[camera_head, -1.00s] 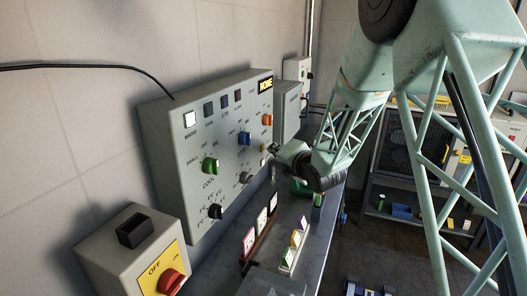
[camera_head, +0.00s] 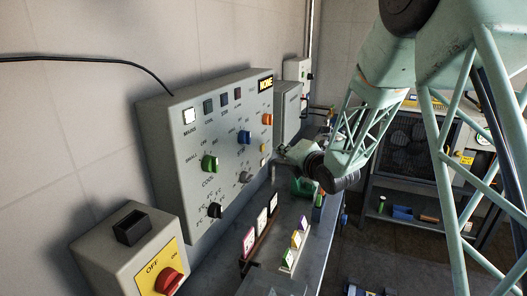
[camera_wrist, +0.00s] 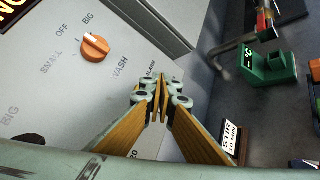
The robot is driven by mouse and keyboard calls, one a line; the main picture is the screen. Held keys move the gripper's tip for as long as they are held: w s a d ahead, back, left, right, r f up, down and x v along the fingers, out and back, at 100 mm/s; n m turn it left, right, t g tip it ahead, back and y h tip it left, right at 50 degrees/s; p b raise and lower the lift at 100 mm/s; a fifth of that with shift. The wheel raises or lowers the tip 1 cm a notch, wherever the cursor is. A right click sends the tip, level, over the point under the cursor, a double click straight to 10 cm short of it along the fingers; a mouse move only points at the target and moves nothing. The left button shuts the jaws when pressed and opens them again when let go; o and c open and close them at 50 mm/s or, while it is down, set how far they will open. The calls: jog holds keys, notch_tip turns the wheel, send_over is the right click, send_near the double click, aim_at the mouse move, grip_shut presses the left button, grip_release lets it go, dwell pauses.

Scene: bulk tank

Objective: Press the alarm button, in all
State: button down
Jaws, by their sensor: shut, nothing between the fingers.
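The grey control panel (camera_head: 185,185) is on the wall. A small yellow button (camera_head: 263,148), likely the alarm button, is near its right edge. In the wrist view an "ALARM" label (camera_wrist: 153,70) shows just beyond my fingertips; the button below it is hidden by them. My gripper (camera_wrist: 160,86) is shut and empty, its tips pointing at the panel's edge. In the head view my gripper (camera_head: 281,151) is just right of the yellow button, with a small gap seeming to lie between.
An orange knob (camera_wrist: 95,47) marked WASH is left of my gripper in the wrist view. A green knob (camera_head: 209,163) and a blue knob (camera_head: 244,137) stick out of the panel. A green tool (camera_wrist: 270,66) and small cards (camera_head: 248,243) stand on the bench below.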

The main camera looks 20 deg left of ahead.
jog(key=shift+d, duration=0.95)
dwell(0.3)
jog(key=s+d+r+m+h, duration=0.1)
jog(key=d+r+m+h, duration=0.25)
jog(key=d, duration=0.55)
jog(key=s+d+r+m+h, duration=0.2)
jog(key=d+r+m, duration=0.3)
jog(key=d, duration=0.5)
jog(key=s+d+r+m+h, duration=0.2)
jog(key=s+d+r+m, duration=0.15)
jog(key=s+d, duration=0.4)
jog(key=s+d+r+m+h, duration=0.2)
jog(key=s+d+m, duration=0.3)
jog(key=d, duration=0.5)
jog(key=s+d+m+g, duration=0.2)
jog(key=s+d+m, duration=0.3)
jog(key=s, duration=0.9)
jog(key=s+d+f+m+g+h, duration=0.1)
jog(key=s+d+m, duration=0.4)
jog(key=s, duration=1)
jog(key=s+d+f+m+g, duration=0.1)
jog(key=s+d+m+g, duration=0.2)
jog(key=s, duration=1.2)
jog(key=d+m, duration=0.1)
jog(key=m, duration=0.2)
jog(key=shift+d+m+g+h, duration=0.3)
jog(key=shift+d+m+h, duration=0.05)
jog(key=shift+d+m, duration=0.05)
jog(key=shift+f, duration=0.1)
